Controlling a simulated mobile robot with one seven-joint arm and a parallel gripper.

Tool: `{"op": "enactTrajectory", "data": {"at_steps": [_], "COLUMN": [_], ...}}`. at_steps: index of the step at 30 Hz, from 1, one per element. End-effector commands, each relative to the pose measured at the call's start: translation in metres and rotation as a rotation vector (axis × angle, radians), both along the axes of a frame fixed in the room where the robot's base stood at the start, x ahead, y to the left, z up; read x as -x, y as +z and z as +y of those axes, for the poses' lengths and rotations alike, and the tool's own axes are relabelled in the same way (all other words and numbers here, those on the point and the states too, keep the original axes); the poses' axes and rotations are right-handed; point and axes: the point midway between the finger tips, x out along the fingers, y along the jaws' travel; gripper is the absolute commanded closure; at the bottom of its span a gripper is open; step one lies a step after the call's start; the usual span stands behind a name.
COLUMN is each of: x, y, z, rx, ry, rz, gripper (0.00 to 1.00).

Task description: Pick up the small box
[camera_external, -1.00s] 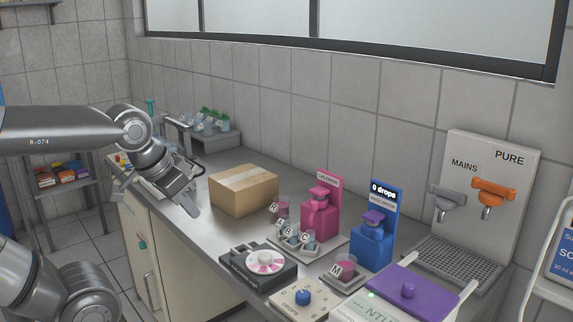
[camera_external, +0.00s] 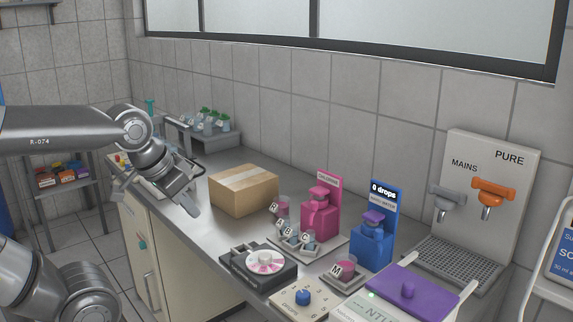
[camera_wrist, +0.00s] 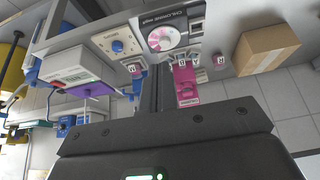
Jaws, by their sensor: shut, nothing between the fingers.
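The small box is a closed brown cardboard box (camera_external: 240,192) with a paler tape strip. My gripper (camera_external: 193,209) is to the left of the box in the external view, above the counter's front edge and apart from the box. Its fingers also show in the wrist view (camera_wrist: 155,82), together, with nothing held between them.
A pink bottle (camera_external: 319,222) and a blue bottle (camera_external: 371,247) stand right of the box, with small cups on a tray. A dark disc device (camera_external: 258,268) lies nearer the front edge. A sink with a tap (camera_external: 180,130) lies behind my gripper.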

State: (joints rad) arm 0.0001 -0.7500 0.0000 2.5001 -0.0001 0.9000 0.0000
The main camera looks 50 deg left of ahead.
Motion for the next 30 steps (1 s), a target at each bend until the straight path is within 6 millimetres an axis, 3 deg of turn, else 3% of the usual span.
{"op": "enactTrajectory", "data": {"at_steps": [4, 30], "x": [0.0000, 0.0000], "y": [0.0000, 0.0000], "z": [0.0000, 0.0000], "rx": [0.000, 0.000], "ry": [0.000, 0.000], "rz": [0.000, 0.000], "gripper": [0.98, 0.27]}}
